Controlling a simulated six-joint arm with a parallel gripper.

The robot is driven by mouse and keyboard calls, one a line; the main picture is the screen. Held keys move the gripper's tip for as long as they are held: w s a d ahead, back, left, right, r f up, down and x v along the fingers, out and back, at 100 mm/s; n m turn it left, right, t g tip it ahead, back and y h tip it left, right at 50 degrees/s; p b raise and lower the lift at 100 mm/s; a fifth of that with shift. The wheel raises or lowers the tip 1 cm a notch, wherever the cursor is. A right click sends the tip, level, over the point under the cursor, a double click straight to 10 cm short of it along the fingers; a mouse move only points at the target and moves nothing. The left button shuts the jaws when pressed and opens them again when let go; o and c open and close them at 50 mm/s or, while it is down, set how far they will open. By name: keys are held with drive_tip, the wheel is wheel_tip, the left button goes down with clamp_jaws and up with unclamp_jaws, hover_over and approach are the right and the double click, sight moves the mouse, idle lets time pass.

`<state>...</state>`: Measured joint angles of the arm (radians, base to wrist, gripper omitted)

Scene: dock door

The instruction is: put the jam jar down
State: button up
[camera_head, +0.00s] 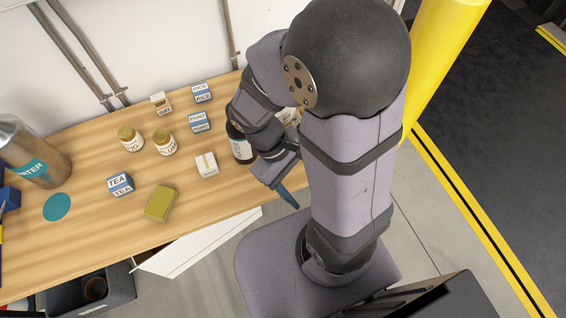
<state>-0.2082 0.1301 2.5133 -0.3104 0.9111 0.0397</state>
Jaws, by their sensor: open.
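Two small jars with gold lids stand upright on the wooden table: one jar (130,138) has a label that seems to read FIG, and the other (166,143), just right of it, seems to read PLUM. I cannot tell which one is the jam jar. My gripper (287,194) is at the table's right front edge, well to the right of both jars and apart from them. It is open, with one blue finger showing and the rest hidden by my arm. No jar shows in it.
A dark bottle (241,150) stands close left of my wrist. Several small labelled boxes, a TEA box (121,184), a white box (206,165), a green sponge (160,203) and a teal disc (57,207) lie about. A steel WATER flask (38,155) is at left.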

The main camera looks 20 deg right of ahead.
drive_tip(key=w+a+r+m+t+y, duration=0.2)
drive_tip(key=w+m+t+y, duration=0.1)
drive_tip(key=w+m, duration=0.1)
drive_tip(key=shift+w+a+r+m+t+y, duration=0.3)
drive_tip(key=shift+w+a+r+m, duration=0.1)
drive_tip(key=shift+w, duration=0.35)
wheel_tip(320, 180, up, 3)
drive_tip(key=p, duration=0.2)
drive_tip(key=shift+f+p, duration=0.15)
drive_tip(key=shift+p, duration=0.2)
